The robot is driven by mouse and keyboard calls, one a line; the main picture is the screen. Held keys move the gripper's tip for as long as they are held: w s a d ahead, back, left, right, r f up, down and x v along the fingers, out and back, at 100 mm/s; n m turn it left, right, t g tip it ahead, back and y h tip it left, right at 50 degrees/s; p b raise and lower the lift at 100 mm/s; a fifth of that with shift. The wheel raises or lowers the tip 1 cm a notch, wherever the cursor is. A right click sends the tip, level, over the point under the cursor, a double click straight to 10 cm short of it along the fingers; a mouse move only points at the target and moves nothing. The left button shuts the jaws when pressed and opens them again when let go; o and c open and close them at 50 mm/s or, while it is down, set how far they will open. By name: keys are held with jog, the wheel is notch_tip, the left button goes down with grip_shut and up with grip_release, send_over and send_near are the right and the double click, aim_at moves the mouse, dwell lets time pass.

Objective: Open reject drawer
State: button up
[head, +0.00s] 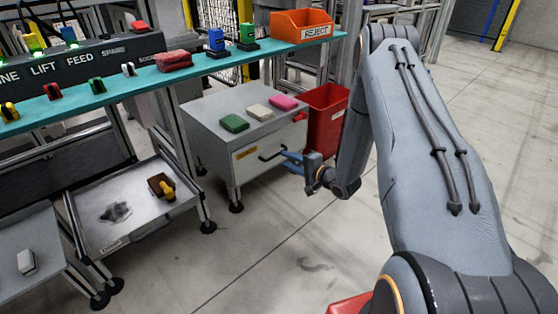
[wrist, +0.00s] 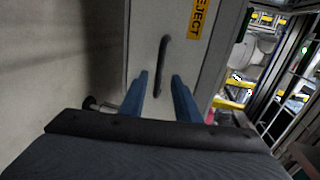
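The reject drawer (head: 245,165) is the grey front of a low wheeled cabinet, with a yellow label and a dark bar handle (head: 270,155). The drawer looks shut. In the wrist view the handle (wrist: 162,65) stands upright in the picture, beside the yellow REJECT label (wrist: 199,18). My gripper (head: 285,156) is at the handle in the head view. In the wrist view its two blue fingers (wrist: 158,82) are apart, one on each side of the handle's lower end. I see a gap between each finger and the handle. Contact cannot be made out in the head view.
Green, white and pink blocks (head: 260,112) lie on the cabinet top (head: 215,108). A red bin (head: 325,120) stands just behind the cabinet. An orange REJECT tray (head: 301,25) sits on the teal shelf (head: 130,82). The floor in front is clear.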

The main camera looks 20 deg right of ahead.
aim_at(277, 155)
jog(key=shift+b+x, duration=1.15)
jog(key=shift+x, duration=1.6)
grip_shut()
